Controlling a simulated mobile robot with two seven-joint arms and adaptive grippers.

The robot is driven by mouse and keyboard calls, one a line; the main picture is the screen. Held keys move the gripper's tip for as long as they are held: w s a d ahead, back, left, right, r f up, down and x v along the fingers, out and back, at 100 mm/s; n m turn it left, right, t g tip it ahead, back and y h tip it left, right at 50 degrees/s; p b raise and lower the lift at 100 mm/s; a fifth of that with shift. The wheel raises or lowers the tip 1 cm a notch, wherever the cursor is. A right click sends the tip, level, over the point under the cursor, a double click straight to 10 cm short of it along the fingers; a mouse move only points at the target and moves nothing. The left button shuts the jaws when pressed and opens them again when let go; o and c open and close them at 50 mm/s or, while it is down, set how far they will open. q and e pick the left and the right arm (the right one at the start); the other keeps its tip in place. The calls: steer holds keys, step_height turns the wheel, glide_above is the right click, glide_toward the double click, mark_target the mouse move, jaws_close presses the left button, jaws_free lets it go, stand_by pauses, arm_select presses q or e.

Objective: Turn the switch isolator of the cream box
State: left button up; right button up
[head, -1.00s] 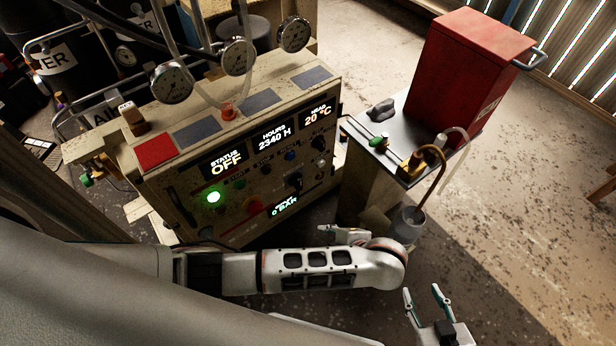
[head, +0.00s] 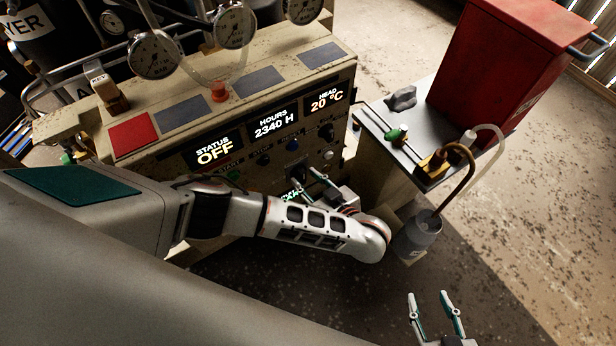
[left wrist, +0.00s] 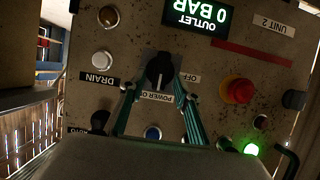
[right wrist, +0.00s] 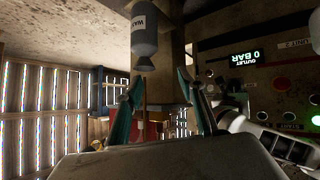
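The cream box (head: 289,67) stands in front of me, its front panel partly hidden by my left arm. Its switch isolator is a black rotary knob (left wrist: 160,70) on a dark plate, with "POWER O…" and "OFF" labels beside it in the left wrist view. The knob also shows in the head view (head: 297,171). My left gripper (head: 326,186) is open in front of the panel. In the left wrist view its fingertips (left wrist: 158,92) are apart, on either side of the knob's lower end; contact cannot be told. My right gripper (head: 436,299) is open and empty above the floor.
A red emergency button (left wrist: 237,91) and a lit green light (left wrist: 251,149) lie beside the knob. The display (head: 214,152) reads STATUS OFF. Floor at the lower right is clear.

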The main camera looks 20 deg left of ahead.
arm_select(q)
steer(key=shift+w+a+f, duration=0.15)
steer(key=shift+w+a, duration=0.1)
steer(key=shift+a, duration=0.05)
jaws_close()
arm_select(e)
steer(key=shift+w+d+r, duration=0.1)
steer(key=shift+w+r, duration=0.15)
steer(key=shift+w, duration=0.15)
